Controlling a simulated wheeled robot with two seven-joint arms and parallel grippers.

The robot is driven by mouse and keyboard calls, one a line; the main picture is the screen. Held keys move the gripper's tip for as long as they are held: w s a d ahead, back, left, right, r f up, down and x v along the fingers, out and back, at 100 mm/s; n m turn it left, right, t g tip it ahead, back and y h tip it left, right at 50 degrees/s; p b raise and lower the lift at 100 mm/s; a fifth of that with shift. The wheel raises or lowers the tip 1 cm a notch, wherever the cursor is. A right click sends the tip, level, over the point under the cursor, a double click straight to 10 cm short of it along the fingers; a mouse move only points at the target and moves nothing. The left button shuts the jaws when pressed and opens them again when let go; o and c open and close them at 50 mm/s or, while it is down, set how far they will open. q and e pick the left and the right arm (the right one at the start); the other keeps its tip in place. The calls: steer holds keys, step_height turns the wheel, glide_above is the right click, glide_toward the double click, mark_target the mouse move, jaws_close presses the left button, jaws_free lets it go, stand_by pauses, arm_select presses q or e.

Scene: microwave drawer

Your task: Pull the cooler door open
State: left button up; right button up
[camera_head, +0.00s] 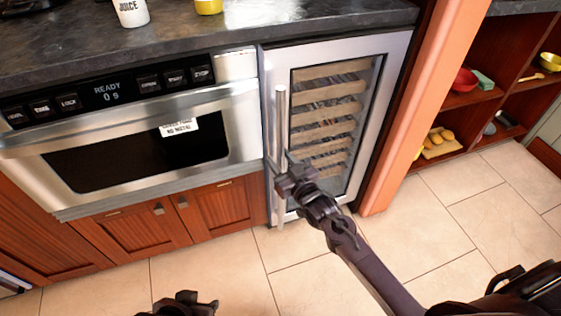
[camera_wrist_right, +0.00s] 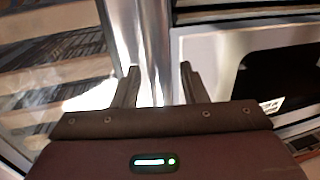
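The cooler door (camera_head: 398,60) is a steel frame around glass, with wooden racks behind it, and it looks closed. Its tall vertical bar handle (camera_head: 281,115) is on the door's left side. My right gripper (camera_head: 287,178) is at the lower part of this handle. In the right wrist view the fingers of this gripper (camera_wrist_right: 158,85) are apart, with the shiny handle (camera_wrist_right: 153,45) between them. The handle's contact with the fingers is not clear. My left gripper (camera_head: 188,304) is low at the bottom edge, away from the cooler, partly cut off.
A steel microwave drawer (camera_head: 225,110) is left of the cooler, above wooden cabinets (camera_head: 135,232). An orange-brown post (camera_head: 428,95) stands close on the cooler's right, with open shelves beyond. The tiled floor (camera_head: 205,272) in front is clear.

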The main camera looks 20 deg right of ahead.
steer(key=shift+w, duration=0.1)
jaws_close()
stand_by(0.3)
